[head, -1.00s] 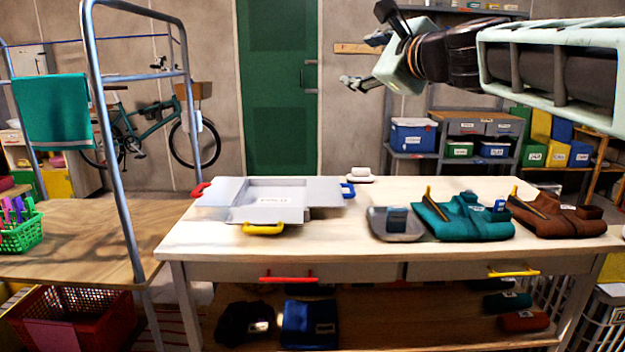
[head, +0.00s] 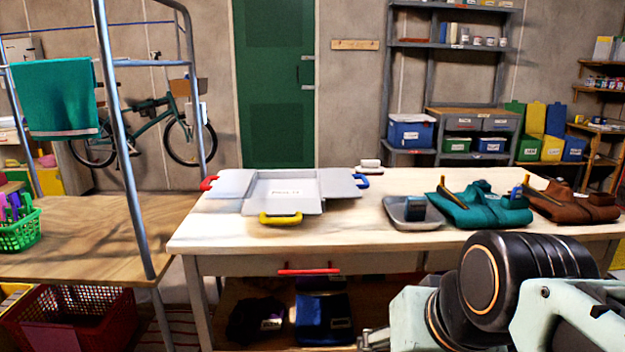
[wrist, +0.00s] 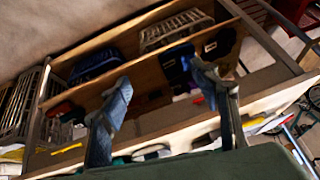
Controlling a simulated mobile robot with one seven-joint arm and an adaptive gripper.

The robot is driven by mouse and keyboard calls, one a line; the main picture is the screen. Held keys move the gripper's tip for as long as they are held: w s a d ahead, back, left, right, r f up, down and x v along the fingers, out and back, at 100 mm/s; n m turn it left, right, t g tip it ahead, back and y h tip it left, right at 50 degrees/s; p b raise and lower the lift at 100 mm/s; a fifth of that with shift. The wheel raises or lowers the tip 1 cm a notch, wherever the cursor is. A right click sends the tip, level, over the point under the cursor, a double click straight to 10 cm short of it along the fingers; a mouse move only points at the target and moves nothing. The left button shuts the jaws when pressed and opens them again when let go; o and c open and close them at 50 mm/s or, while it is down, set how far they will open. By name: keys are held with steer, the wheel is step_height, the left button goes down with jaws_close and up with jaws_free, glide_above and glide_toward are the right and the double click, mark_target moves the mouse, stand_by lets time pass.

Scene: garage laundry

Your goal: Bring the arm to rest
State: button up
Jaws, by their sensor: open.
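My arm is folded low at the lower right of the head view, in front of the white table (head: 350,225). In the wrist view my gripper (wrist: 160,84) has its two fingers spread apart with nothing between them. In the head view only a small part of the arm's end shows at the bottom edge, and the fingers cannot be made out. The wrist view is tilted and looks toward the table's underside and its lower shelf (wrist: 150,75).
On the table are a grey folding tray (head: 235,184), a small grey dish (head: 398,222), a teal garment (head: 490,210) and a brown garment (head: 575,203). A wooden table (head: 90,245) with a metal frame (head: 122,150) stands at left. The table's front middle is clear.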

step_height(320, 180, up, 31)
steer(key=s+d+h+p, duration=0.1)
steer(key=s+p, duration=0.1)
steer(key=p, duration=3.1)
steer(key=shift+d+r+n+g+p, duration=0.15)
steer(key=shift+d+n+g+p, duration=0.1)
steer(key=shift+n+g+p, duration=0.1)
